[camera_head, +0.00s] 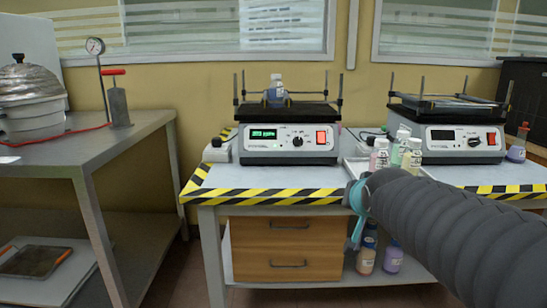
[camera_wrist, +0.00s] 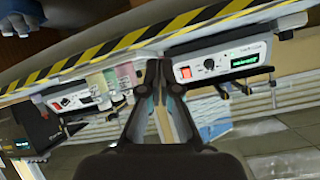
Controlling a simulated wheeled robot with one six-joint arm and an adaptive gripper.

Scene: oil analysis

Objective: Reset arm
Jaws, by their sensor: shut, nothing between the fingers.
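My arm, in a dark ribbed sleeve, reaches in from the right of the head view in front of the bench. My gripper (camera_wrist: 162,66) shows in the wrist view, where the scene appears upside down. Its two fingers are shut together at the tips with nothing between them. In the head view the sleeve hides the gripper's fingers. In the wrist view the fingertips overlap the bench edge, between two shakers.
The bench (camera_head: 250,196) has a striped edge. A left shaker (camera_head: 288,146) with a lit display carries a bottle (camera_head: 275,91). A right shaker (camera_head: 464,141) stands beyond several bottles (camera_head: 380,155).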

